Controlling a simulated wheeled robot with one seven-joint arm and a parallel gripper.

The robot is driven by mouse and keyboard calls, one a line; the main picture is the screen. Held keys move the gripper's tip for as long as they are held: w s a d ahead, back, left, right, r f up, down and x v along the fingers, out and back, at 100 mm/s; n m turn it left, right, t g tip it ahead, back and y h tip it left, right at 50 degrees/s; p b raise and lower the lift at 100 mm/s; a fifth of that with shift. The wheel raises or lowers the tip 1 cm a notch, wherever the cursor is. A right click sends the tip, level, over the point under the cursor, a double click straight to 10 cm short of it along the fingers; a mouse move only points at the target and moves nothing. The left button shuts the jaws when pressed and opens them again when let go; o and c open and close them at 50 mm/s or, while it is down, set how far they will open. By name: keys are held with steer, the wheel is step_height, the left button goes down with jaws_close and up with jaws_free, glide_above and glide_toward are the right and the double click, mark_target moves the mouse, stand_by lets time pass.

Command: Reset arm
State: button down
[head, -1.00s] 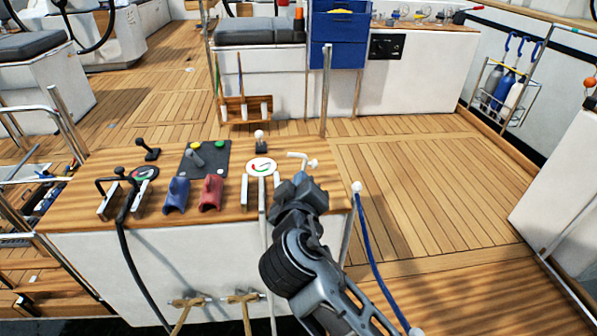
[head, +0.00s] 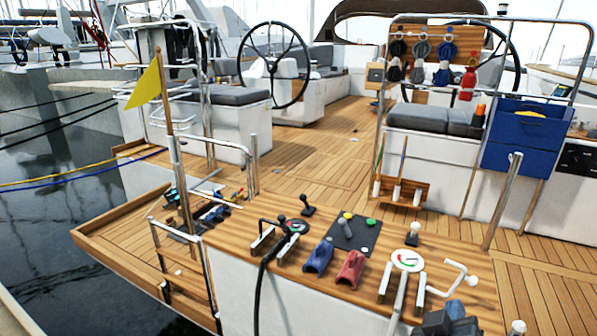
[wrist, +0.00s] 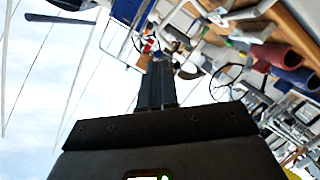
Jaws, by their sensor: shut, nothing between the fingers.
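My gripper shows in the wrist view (wrist: 157,80) with its two dark fingers together and nothing between them. In the head view only a dark part of my arm shows at the bottom right, in front of the wooden console top (head: 345,222); the fingertips cannot be made out there. The console carries a blue holder (head: 318,256), a red holder (head: 350,268), a dark panel with coloured buttons (head: 353,232) and a round white disc (head: 407,260). The blue and red holders also show at the right of the wrist view.
A bent white handle (head: 460,278) and a metal post (head: 502,200) stand near my arm. A black hose (head: 263,270) hangs over the console front. Behind are a blue bin (head: 525,137), seats and steering wheels. Open deck (head: 300,160) lies behind the console; water lies left.

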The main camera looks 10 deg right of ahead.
steer(key=s+a+f+n+t+y, duration=0.1)
steer(key=s+a+f+n+y, duration=0.25)
steer(key=s+f+y, duration=0.45)
steer(key=s+a+y, duration=0.2)
steer(key=s+a, duration=0.2)
steer(key=s, duration=1.1)
steer(key=s+r+m+t, duration=0.2)
steer(key=s+r+m, duration=0.2)
steer(key=s+r, duration=0.55)
step_height(320, 180, up, 11)
steer(key=s+p, duration=0.1)
steer(key=p, duration=1.1)
steer(key=shift+d+t+y, duration=0.25)
steer(key=shift+t+y, duration=0.05)
